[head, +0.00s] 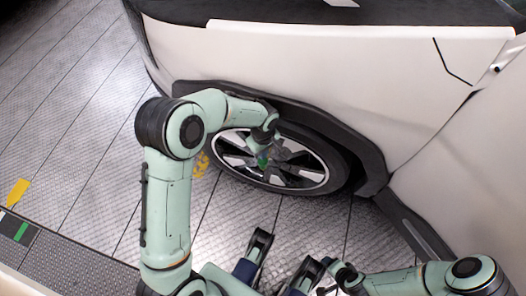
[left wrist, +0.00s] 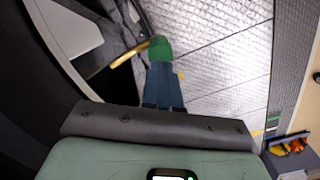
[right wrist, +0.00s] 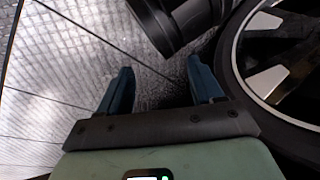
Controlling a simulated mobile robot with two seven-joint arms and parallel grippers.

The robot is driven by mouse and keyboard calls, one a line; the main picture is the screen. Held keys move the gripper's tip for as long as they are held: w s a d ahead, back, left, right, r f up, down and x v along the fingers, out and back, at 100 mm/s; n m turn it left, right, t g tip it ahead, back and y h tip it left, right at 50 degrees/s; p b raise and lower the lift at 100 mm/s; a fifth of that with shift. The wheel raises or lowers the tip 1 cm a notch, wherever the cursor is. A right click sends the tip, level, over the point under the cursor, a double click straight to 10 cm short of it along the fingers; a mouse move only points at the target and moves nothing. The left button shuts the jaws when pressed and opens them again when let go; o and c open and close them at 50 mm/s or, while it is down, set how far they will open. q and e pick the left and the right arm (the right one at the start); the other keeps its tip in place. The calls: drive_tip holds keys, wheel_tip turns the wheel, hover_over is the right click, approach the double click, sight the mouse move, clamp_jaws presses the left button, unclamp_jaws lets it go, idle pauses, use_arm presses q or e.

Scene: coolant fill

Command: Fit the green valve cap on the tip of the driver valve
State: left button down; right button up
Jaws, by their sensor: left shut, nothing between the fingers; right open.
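The green valve cap (left wrist: 160,48) shows in the left wrist view just beyond the tips of my left gripper (left wrist: 160,66), whose blue fingers are shut together. A curved brass-coloured stem (left wrist: 128,54), which looks like the driver valve, runs from the wheel up to the cap. The cap appears at the stem's end; I cannot tell how far it sits over the tip. In the head view the cap is a small green spot (head: 263,160) in front of the wheel (head: 309,178). My right gripper (right wrist: 158,66) is open and empty above the floor, left of the wheel in its own view.
The white car body (head: 320,75) and dark wheel arch surround the wheel closely. A tray with orange and yellow things (left wrist: 288,147) shows at lower right in the left wrist view. A yellow marker (head: 18,193) lies at the far left. The tiled floor (head: 90,130) is mostly clear.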

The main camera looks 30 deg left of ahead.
use_arm(q)
wheel_tip(320, 180, up, 13)
drive_tip(key=p, duration=0.3)
use_arm(e)
drive_tip(key=s+a+r+g, duration=0.1)
drive_tip(key=s+a+r, duration=0.1)
drive_tip(key=s+r, duration=0.1)
drive_tip(key=shift+s+a+r+g+y, duration=0.2)
drive_tip(key=shift+s+r+g+y, duration=0.15)
drive_tip(key=shift+s, duration=0.55)
use_arm(q)
drive_tip(key=shift+r, duration=0.1)
